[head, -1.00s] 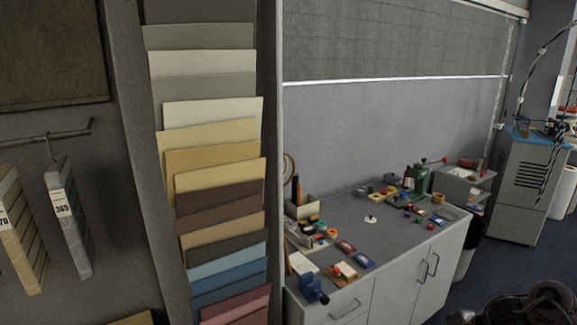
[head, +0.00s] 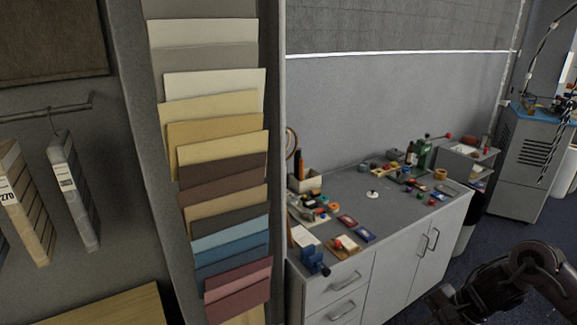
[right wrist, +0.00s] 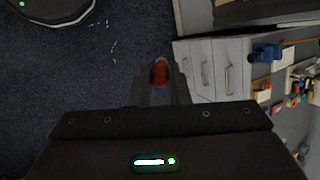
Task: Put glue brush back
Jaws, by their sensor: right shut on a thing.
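In the right wrist view, my right gripper (right wrist: 160,88) is shut on a small rounded red thing (right wrist: 160,72). It shows between the two fingertips, end on. Most of it is hidden, so I cannot tell from its shape whether it is the glue brush. The gripper is over the dark blue floor, clear of the cabinet. In the head view only dark links of my right arm show at the lower right. My left gripper is not in view. I cannot make out a glue pot for certain among the small items on the worktop (head: 372,211).
The grey-topped white cabinet (head: 345,284) carries bottles (head: 424,153), a blue clamp-like tool (head: 314,261) and many small items. Hanging colour sample sheets (head: 214,139) stand at the left. A grey-blue machine (head: 520,165) stands at the right. Open floor (head: 490,240) lies before the cabinet.

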